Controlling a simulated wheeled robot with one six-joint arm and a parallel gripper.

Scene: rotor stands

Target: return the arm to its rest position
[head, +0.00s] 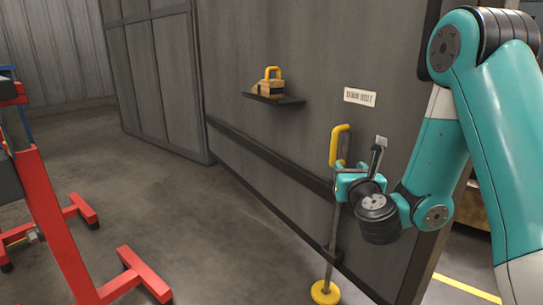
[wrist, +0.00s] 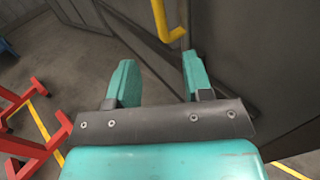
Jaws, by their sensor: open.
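My arm (head: 440,150) reaches down from the right side of the head view, with teal links and dark joints. My gripper (head: 345,178) is beside the grey panel wall, close to an upright rod with a yellow handle (head: 338,143). In the wrist view, the two teal fingers of my gripper (wrist: 158,78) stand apart with nothing between them. The yellow handle (wrist: 160,18) shows beyond the fingertips there, apart from them. In the head view my gripper covers part of the rod.
The rod ends in a yellow foot (head: 325,292) near the floor. A small shelf (head: 285,100) holds a yellow-handled block (head: 269,82). A label (head: 360,97) is on the wall. Red stands (head: 55,220) are at left. The floor between is clear.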

